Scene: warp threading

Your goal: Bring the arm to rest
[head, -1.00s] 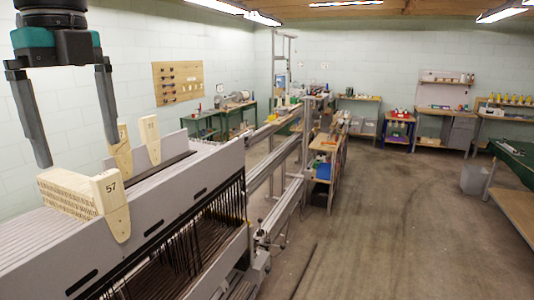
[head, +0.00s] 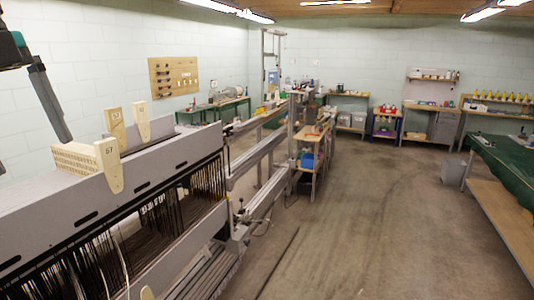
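The tip of my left gripper shows at the upper left, cut off by the picture's edge. One dark grey finger (head: 50,100) is in view, pointing down, with a bit of the teal and black body above it. The other finger is out of view, so its opening cannot be judged. The finger is above and left of a cream block marked 57 (head: 108,165), which sits on top of the grey loom frame (head: 165,160). I see no contact between them. My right gripper is not in view.
Two more cream wooden pieces (head: 141,122) stand upright behind the block. Dark warp threads (head: 190,195) hang below the frame. Workbenches line the back wall, and a green-covered table (head: 505,160) stands at right. The concrete floor (head: 360,210) in the middle is clear.

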